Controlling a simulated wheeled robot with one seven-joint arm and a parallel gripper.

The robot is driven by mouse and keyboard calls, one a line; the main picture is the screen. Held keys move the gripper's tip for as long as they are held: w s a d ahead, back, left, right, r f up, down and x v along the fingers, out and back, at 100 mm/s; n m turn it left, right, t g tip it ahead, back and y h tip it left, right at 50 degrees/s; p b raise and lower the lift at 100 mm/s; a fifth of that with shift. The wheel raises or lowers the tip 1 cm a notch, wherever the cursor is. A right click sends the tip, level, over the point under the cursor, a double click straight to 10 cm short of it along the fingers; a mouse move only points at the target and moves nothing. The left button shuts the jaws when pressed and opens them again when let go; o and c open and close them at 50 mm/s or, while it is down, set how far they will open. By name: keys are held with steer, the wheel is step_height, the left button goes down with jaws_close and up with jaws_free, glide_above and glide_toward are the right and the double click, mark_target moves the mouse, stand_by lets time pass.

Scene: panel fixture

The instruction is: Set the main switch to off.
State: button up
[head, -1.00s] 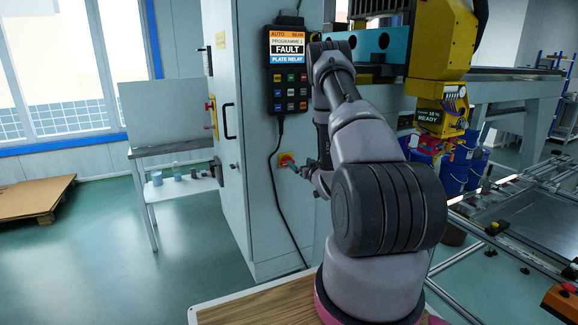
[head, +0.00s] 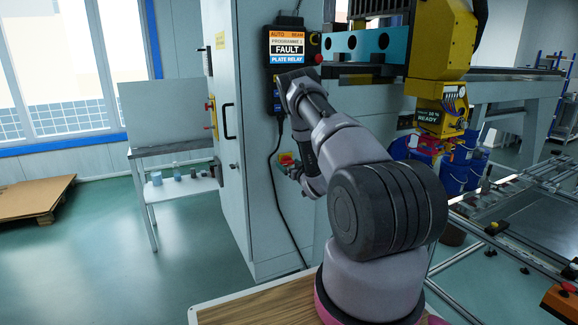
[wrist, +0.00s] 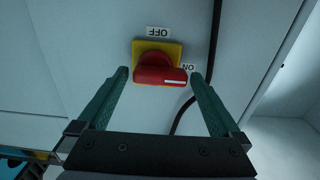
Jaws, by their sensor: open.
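The main switch is a red rotary handle (wrist: 160,76) on a yellow plate (wrist: 140,48) on the grey cabinet's front. In the wrist view its white mark lies at the right end, beside the upside-down ON label (wrist: 188,67). The OFF label (wrist: 158,31), also upside down, is above the plate. My gripper (wrist: 159,75) is open, with one green finger on each side of the handle. I cannot tell whether either finger touches it. In the head view the switch (head: 286,158) shows just above my gripper (head: 285,170), which my arm partly hides.
A black cable (head: 272,185) hangs down the cabinet (head: 255,235) close to the switch. A pendant (head: 290,48) reading FAULT is mounted above, its lower part behind my arm. The yellow machine head (head: 440,40) and blue buckets (head: 455,178) stand to the right.

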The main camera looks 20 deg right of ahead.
steer(key=shift+w, duration=0.15)
steer(key=c, duration=1.2)
steer(key=shift+o, duration=0.2)
steer(key=shift+n, duration=0.3)
steer(key=n, duration=0.3)
steer(key=shift+f+n, duration=0.15)
steer(key=shift+n, duration=0.15)
steer(key=shift+d+f+n, duration=0.1)
steer(key=shift+f+n, duration=0.05)
steer(key=shift+n, duration=2.1)
steer(key=shift+d+f+n, duration=0.1)
steer(key=shift+n, duration=2.2)
steer(key=shift+d+f+n, duration=0.1)
steer(key=shift+f+n, duration=0.05)
steer(key=shift+n, duration=2.1)
